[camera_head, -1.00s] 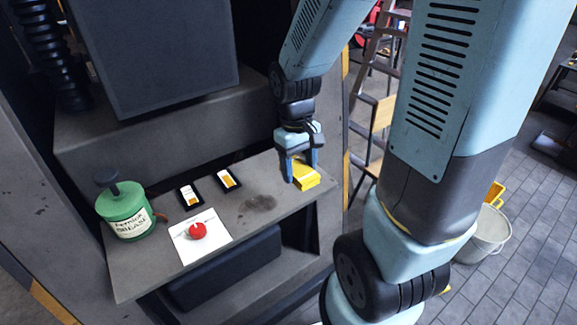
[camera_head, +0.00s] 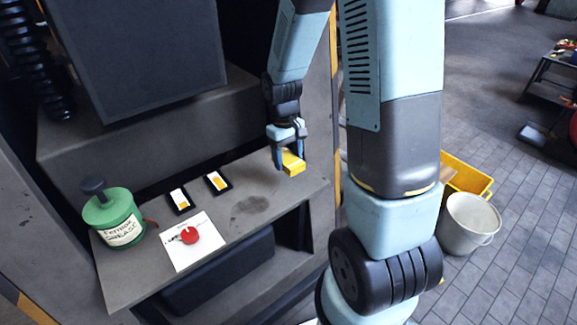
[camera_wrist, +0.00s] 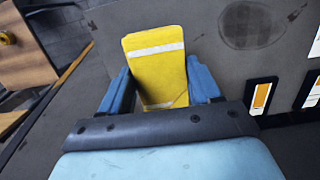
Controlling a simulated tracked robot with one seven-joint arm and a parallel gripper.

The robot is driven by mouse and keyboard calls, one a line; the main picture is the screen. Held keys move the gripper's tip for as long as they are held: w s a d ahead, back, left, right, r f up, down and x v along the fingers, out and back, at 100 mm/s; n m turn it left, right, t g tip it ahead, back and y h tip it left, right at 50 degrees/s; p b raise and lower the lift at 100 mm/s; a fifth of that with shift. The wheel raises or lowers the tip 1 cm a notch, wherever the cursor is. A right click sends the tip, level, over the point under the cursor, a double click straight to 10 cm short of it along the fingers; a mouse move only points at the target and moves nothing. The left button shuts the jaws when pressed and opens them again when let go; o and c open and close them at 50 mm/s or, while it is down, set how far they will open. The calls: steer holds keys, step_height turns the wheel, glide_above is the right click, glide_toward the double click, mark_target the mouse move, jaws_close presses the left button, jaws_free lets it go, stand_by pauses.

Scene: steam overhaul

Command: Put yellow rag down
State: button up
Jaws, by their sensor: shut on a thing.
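The yellow rag (camera_head: 293,163) is a folded yellow block with a pale stripe, seen in the head view near the right end of the grey shelf (camera_head: 285,200). My gripper (camera_head: 289,161) is shut on it, pointing down, and seems to hold it a little above the shelf top. In the wrist view the rag (camera_wrist: 158,60) sits between the two blue fingers of my gripper (camera_wrist: 160,84), with its white band showing. Its underside is hidden.
A dark stain (camera_head: 250,205) marks the shelf left of the rag. Two small dark-framed cards (camera_head: 179,200) (camera_head: 218,182), a white sheet (camera_head: 190,255) with a red round object (camera_head: 190,236), and a green grease can (camera_head: 113,218) stand further left. A bucket (camera_head: 468,225) and yellow crate (camera_head: 466,176) are on the floor.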

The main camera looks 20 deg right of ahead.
mark_target(287, 151)
steer(key=shift+w+d+f, duration=0.2)
steer(key=shift+w+f, duration=0.4)
steer(key=shift+f, duration=0.2)
steer(key=shift+w+d+f, duration=0.15)
steer(key=shift+w+f, duration=0.45)
steer(key=shift+f, duration=1.65)
steer(key=o, duration=1.3)
steer(key=shift+f, duration=0.1)
steer(key=r, duration=0.4)
steer(key=w+r, duration=0.1)
steer(key=r, duration=0.6)
steer(key=shift+w+a+r, duration=0.2)
steer(key=shift+r, duration=0.7)
steer(key=s+r+m+t, duration=0.3)
steer(key=s+r+t, duration=0.4)
steer(key=s+r, duration=1.3)
steer(key=shift+s+d+r+m, duration=0.3)
steer(key=shift+s+d+r, duration=0.1)
steer(key=shift+r, duration=0.15)
